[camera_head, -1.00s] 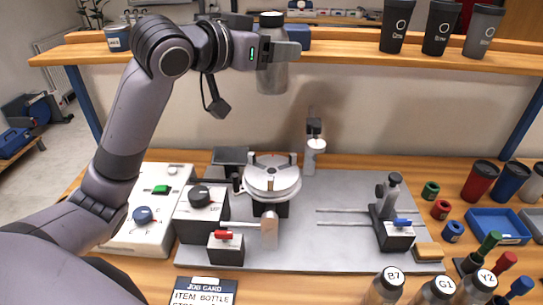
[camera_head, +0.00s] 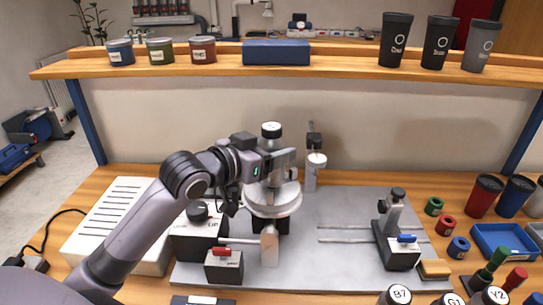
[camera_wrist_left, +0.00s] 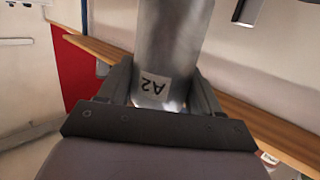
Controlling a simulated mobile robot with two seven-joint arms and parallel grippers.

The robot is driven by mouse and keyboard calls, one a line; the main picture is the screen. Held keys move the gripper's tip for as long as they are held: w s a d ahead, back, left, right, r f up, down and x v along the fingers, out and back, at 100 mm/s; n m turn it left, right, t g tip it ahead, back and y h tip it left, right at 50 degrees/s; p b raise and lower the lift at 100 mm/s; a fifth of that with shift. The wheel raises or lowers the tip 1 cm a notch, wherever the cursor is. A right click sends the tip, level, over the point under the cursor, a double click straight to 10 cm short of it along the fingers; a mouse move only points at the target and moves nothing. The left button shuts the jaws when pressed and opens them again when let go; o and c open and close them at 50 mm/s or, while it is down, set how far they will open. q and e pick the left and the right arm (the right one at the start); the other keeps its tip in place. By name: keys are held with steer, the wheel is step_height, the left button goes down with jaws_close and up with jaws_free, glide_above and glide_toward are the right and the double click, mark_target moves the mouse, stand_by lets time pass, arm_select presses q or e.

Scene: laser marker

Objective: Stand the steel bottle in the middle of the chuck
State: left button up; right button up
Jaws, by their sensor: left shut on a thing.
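I cannot tell whether the bottle's base touches the chuck. In the left wrist view the bottle (camera_wrist_left: 172,45) stands between the two fingers, and its A2 label shows upside down. The right gripper is not in view.
A grey post (camera_head: 314,160) stands just behind the chuck. Several bottles and cups stand at the right. A shelf (camera_head: 340,68) runs across the back.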

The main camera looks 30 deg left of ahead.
arm_select(q)
steer(key=shift+f, duration=0.6)
steer(key=shift+f, duration=0.2)
steer(key=o, duration=1.1)
steer(key=shift+r, duration=0.15)
steer(key=shift+s, duration=0.2)
steer(key=shift+p+v, duration=0.5)
steer(key=shift+v, duration=5.35)
